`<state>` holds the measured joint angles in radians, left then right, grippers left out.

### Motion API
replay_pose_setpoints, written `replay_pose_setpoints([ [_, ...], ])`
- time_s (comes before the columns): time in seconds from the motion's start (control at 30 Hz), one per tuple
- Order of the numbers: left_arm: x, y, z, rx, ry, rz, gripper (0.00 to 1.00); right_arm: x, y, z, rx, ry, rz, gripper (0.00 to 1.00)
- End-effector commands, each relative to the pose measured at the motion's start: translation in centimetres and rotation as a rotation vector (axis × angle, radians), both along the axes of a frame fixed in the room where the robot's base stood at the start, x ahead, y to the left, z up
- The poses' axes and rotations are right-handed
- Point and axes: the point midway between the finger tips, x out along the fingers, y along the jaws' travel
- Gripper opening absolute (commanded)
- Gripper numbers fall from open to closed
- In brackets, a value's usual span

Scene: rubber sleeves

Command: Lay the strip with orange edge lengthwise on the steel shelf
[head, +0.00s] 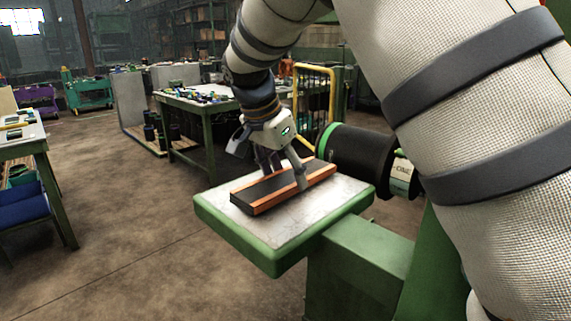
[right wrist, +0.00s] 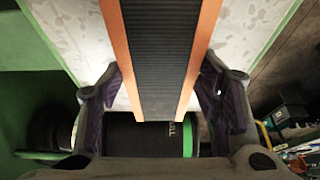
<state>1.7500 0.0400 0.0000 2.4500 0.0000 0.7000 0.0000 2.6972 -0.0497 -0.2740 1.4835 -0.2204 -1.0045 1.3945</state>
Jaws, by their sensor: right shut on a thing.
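The strip with orange edge (head: 262,189) is a long, flat, ribbed black bar with orange along both long sides. It lies flat on or just above the steel shelf (head: 318,208), a pale worn plate with a thick green rim; I cannot tell whether they touch. My right gripper (head: 284,178) reaches down from above and is shut across the strip's width. In the right wrist view the strip (right wrist: 157,45) runs between the fingers (right wrist: 160,85), roughly parallel to the sides of the shelf (right wrist: 72,30). My left gripper is out of view.
A black roller (head: 358,155) with a green ring sits just behind the shelf's right side. A yellow rail frame (head: 331,92) and a cluttered green workbench (head: 190,112) stand behind. A table with blue bins (head: 22,203) is at far left. Open floor lies left of the shelf.

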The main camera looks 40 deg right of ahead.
Motion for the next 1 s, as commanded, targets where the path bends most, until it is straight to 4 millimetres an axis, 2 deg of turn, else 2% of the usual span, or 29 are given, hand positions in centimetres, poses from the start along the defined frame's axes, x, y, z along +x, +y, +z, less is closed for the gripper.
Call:
replay_pose_setpoints([
  [0.43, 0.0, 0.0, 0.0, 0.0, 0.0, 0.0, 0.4, 0.0, 0.0, -0.4, 0.0, -0.001, 0.0, 0.29],
  [0.47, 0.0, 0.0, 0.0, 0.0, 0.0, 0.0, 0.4, 0.0, 0.0, -0.4, 0.0, -0.002, 0.001, 0.65],
  [0.53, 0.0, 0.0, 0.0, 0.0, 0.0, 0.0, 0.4, 0.0, 0.0, -0.4, 0.0, -0.002, 0.001, 0.8],
  [0.87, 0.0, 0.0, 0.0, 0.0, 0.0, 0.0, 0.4, 0.0, 0.1, -0.3, 0.0, -0.002, 0.0, 0.81],
  [1.0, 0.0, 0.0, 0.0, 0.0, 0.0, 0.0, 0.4, 0.0, 0.9, 1.7, -0.001, -0.006, 0.001, 0.81],
])
